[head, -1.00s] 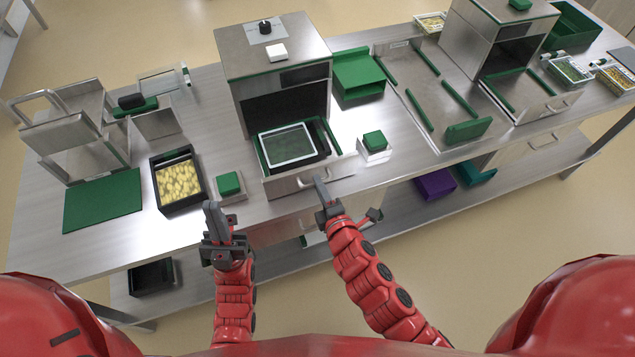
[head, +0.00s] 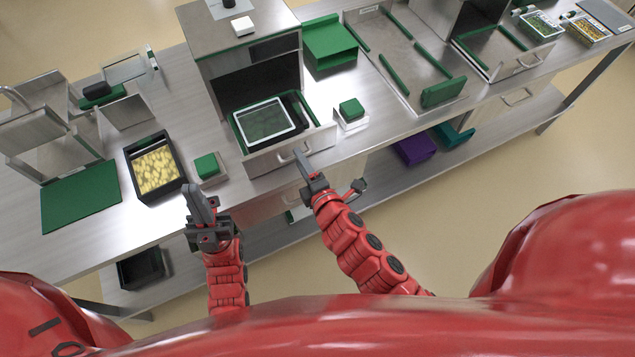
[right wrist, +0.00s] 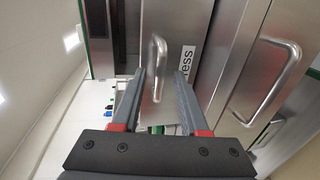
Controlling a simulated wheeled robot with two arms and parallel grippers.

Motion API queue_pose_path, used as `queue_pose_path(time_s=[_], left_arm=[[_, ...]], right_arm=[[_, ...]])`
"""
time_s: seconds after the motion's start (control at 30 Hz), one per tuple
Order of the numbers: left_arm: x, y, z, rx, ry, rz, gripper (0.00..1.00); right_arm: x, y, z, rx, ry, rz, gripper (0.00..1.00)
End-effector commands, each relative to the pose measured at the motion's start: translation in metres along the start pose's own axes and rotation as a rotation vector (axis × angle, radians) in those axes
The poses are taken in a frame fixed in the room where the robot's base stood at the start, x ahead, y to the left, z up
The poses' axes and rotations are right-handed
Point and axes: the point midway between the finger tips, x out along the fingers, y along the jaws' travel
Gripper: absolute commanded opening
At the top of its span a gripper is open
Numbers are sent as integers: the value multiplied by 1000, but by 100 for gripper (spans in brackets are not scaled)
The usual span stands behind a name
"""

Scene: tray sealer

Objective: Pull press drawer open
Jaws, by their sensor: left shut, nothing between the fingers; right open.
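The press (head: 222,78) is a steel box. Its drawer stands out from the front, with a clear-covered tray (head: 265,120) inside. The steel drawer front (head: 262,162) bears a bar handle (head: 288,157). My right gripper (head: 302,160) is at this handle. In the right wrist view its open fingers (right wrist: 160,75) stand on either side of the handle (right wrist: 157,62), beside a label ending in "ress". I cannot tell how deep the handle sits between them. My left gripper (head: 196,192) is shut and empty, in front of the bench and left of the drawer.
A black tray of yellow pieces (head: 181,172) lies further left. A second drawer unit with a handle (head: 528,62) stands at right.

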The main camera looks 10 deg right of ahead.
Motion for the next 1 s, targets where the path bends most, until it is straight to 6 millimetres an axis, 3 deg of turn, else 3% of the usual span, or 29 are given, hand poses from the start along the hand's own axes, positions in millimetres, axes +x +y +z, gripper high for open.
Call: queue_pose_path(time_s=[0.37,0.5,0.67,1.0], left_arm=[[-18,1,3,0,0,0,0],[5,0,-1,0,0,0,0],[17,-1,-3,0,0,0,0],[23,-1,-4,0,0,0,0]], right_arm=[[-76,-4,1,0,-2,-4,44],[-108,4,0,5,0,-9,44],[-138,2,0,4,1,-8,44],[-162,-2,-1,-1,3,-7,44]])
